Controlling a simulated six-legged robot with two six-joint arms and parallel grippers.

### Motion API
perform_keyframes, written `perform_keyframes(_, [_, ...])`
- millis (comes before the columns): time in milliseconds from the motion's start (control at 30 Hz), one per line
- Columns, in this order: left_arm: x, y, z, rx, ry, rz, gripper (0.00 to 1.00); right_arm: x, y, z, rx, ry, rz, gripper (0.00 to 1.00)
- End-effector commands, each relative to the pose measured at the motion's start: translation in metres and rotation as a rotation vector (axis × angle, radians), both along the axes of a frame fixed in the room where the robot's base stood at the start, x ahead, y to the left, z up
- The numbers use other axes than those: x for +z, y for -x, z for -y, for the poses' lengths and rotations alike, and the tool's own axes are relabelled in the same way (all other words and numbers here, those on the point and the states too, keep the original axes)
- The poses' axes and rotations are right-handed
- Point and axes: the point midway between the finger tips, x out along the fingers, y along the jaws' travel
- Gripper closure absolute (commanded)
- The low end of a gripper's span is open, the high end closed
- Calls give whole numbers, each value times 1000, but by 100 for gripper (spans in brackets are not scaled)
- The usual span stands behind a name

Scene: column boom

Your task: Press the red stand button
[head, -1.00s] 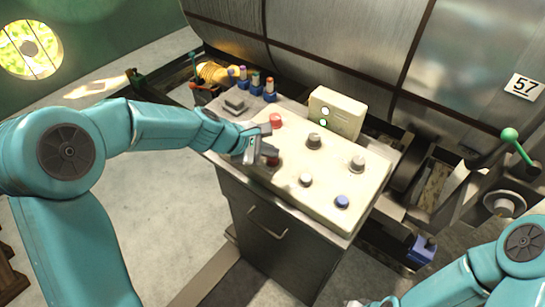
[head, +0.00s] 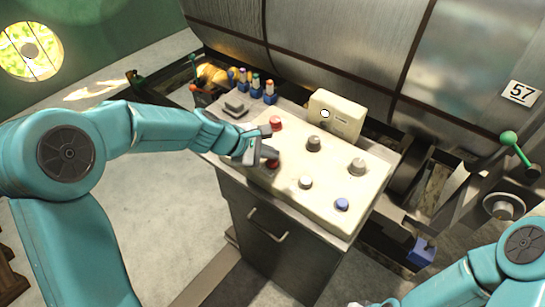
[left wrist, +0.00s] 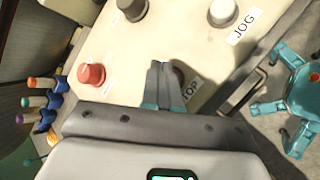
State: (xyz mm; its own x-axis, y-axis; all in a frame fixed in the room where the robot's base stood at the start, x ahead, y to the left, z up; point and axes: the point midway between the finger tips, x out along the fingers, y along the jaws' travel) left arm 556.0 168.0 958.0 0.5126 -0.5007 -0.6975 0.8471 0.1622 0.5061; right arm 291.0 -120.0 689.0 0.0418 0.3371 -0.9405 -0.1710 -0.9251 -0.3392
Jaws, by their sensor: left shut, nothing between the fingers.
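Two red buttons show on the cream panel of the control stand. One red button (head: 276,123) stands clear at the panel's back left, and in the left wrist view it is the red button (left wrist: 91,75) left of my fingers. The other red button (head: 272,164) is partly hidden by my left gripper (head: 272,153). In the left wrist view the shut, empty fingers (left wrist: 163,68) cover most of it, beside a label ending in "OP". I cannot tell whether they touch it. My right arm shows at the lower right; only a sliver of its gripper shows.
Grey knobs (head: 314,143), a white button (head: 306,182) and a blue button (head: 342,204) share the panel. A beige box (head: 336,115) stands at its back edge. Colored-top holders (head: 255,86) stand behind left. A large metal drum (head: 340,45) fills the back. Open floor lies left.

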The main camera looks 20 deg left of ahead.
Motion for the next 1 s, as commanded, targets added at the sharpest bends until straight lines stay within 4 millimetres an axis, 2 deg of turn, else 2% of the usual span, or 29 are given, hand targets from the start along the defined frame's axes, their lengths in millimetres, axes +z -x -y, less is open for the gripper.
perform_keyframes(100, [10,0,0,0,0,1,100,9,0,0,0,0,0,57])
perform_keyframes(533, [14,0,0,0,0,1,100,12,0,0,0,0,0,57])
perform_keyframes(1000, [60,0,0,0,1,1,100,55,0,0,0,0,0,57])
